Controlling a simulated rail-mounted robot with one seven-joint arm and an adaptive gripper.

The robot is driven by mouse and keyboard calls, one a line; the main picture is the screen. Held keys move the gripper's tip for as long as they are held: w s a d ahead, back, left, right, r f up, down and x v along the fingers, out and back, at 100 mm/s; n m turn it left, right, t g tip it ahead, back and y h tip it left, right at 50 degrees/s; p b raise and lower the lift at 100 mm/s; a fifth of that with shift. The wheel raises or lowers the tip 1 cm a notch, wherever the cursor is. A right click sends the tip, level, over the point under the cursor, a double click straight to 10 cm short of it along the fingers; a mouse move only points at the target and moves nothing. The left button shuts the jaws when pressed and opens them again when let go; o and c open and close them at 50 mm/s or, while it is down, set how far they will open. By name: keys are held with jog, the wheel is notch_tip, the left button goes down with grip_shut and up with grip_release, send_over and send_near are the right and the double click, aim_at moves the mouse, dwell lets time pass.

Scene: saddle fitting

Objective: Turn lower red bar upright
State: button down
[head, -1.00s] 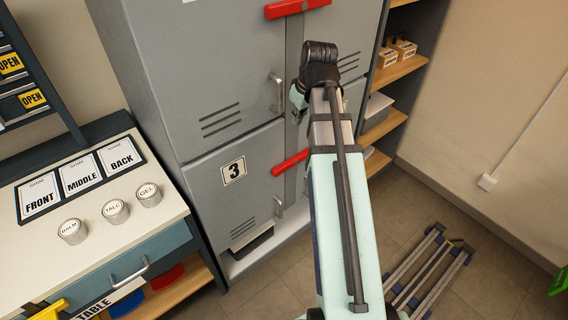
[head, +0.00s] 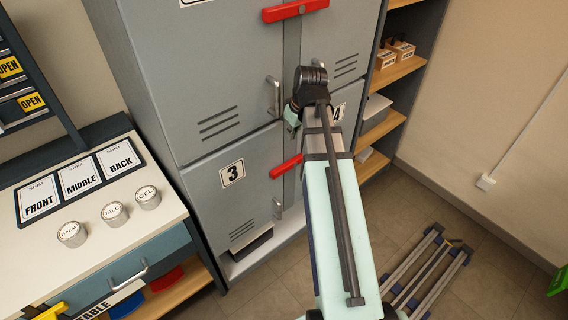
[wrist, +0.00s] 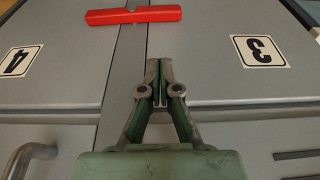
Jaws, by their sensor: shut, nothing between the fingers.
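The lower red bar (head: 286,167) lies nearly level across the seam between the lower locker doors 3 and 4, its left end tilted slightly down in the head view. My arm covers its right part there. In the wrist view, which is upside down, the lower red bar (wrist: 133,15) shows whole at the top, lying across the seam. My gripper (wrist: 158,65) is shut and empty. Its fingertips appear apart from the bar, over the door seam and a little to the bar's side.
An upper red bar (head: 295,10) lies level across the upper doors. Door handles (head: 275,96) stick out near the seam. Open shelves (head: 380,128) stand right of the lockers, a counter with tins (head: 114,213) at left. A folded metal frame (head: 428,272) lies on the floor.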

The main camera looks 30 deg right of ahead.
jog(key=p, duration=0.2)
send_near(283, 168)
jog(key=x, duration=0.5)
jog(key=shift+w+a, duration=0.15)
jog(key=shift+w, duration=0.15)
jog(key=shift+f+p, duration=0.35)
jog(key=shift+f, duration=0.55)
jog(key=shift+f, duration=0.1)
